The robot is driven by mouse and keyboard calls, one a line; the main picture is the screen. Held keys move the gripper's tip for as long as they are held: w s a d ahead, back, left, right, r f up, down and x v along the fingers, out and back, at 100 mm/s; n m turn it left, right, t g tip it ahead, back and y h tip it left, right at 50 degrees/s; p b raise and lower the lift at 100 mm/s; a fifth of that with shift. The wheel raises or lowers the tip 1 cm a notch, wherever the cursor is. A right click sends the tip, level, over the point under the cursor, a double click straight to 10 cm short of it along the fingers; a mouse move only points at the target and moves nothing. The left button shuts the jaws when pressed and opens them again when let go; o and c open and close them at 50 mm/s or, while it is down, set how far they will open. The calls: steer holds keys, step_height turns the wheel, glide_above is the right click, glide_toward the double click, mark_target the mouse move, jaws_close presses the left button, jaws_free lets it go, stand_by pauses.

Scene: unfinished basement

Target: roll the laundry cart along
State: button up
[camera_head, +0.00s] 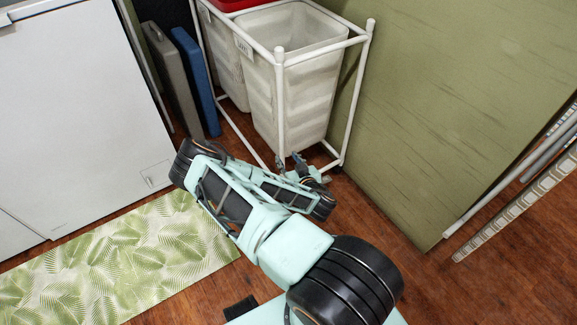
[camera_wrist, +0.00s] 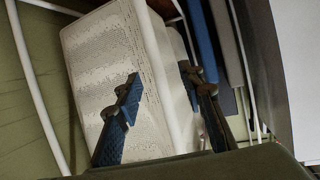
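The laundry cart (camera_head: 281,100) has a white tube frame holding pale grey fabric bins. It stands at the top middle of the head view, between the white appliance and the green wall. My gripper (camera_head: 296,164) is low at the cart's near corner post, close to the floor. In the wrist view my gripper (camera_wrist: 162,82) has its two blue fingers apart. The cart's white corner post (camera_wrist: 178,120) runs between them, with a gap to the fingers. A pale bin (camera_wrist: 105,80) shows behind the left finger. The exact depth of the post between the fingers is hard to tell.
A white appliance (camera_head: 75,110) is at the left. A grey panel (camera_head: 172,80) and a blue panel (camera_head: 196,82) lean beside the cart. A leaf-patterned mat (camera_head: 120,262) lies in front. The green wall (camera_head: 450,100) bounds the right. Bare wooden floor (camera_head: 370,215) lies before the cart.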

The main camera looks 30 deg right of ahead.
mark_target(283, 155)
steer(key=shift+s+d+f+n+y, duration=0.2)
steer(key=shift+s+f, duration=0.2)
steer(key=shift+f, duration=0.2)
steer(key=shift+s+d+f+n+y, duration=0.1)
steer(key=shift+s+d+f, duration=0.1)
steer(key=shift+s+f, duration=0.3)
steer(key=shift+w, duration=0.1)
steer(key=b+x, duration=0.4)
steer(key=x, duration=0.5)
steer(key=shift+w+f, duration=0.1)
steer(key=shift+f, duration=0.2)
steer(key=shift+w+f, duration=0.15)
steer(key=shift+w, duration=0.6)
jaws_close()
